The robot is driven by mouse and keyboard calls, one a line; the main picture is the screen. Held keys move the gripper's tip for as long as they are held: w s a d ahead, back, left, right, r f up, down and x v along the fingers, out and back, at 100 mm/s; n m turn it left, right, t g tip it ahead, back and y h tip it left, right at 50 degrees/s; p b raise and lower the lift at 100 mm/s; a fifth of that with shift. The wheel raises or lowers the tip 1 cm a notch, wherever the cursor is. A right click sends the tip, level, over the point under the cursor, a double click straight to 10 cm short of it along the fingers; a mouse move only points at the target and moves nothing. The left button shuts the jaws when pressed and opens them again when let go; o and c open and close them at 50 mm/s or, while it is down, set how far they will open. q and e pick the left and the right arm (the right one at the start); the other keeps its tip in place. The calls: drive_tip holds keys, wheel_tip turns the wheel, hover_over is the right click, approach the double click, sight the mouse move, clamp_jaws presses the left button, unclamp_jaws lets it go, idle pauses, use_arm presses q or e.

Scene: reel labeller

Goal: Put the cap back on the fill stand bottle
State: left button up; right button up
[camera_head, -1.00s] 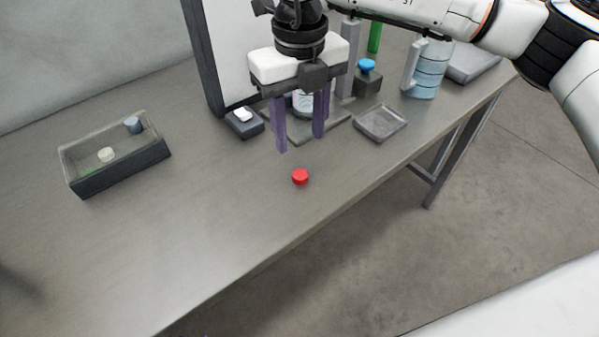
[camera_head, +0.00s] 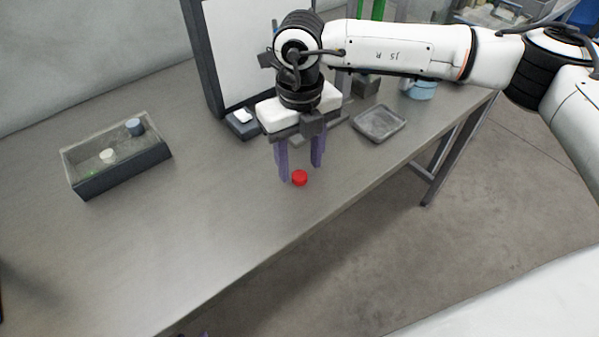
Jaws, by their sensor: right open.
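A red cap (camera_head: 300,178) lies on the grey table, with no bottle under it. My right gripper (camera_head: 301,171) points down with its two purple fingers apart. The fingertips are close to the cap, one on its left and one behind it to the right; I cannot tell if they touch it. The fill stand is behind my right gripper and mostly hidden by the gripper and arm. Its bottle is hidden now. My left gripper is not clearly in view.
A clear-walled bin (camera_head: 117,155) with small caps stands at the left. A shallow grey tray (camera_head: 378,123) lies right of the gripper. A small dark block with a white top (camera_head: 241,121) stands by the white panel (camera_head: 233,55). The front table is clear.

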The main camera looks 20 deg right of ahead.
sight(300, 176)
drive_tip(key=shift+f, duration=1.3)
drive_tip(key=shift+c, duration=0.4)
drive_tip(key=c, duration=1)
drive_tip(key=shift+r, duration=0.15)
wheel_tip(300, 176, up, 10)
drive_tip(key=shift+f+b, duration=0.1)
drive_tip(key=shift+b, duration=0.45)
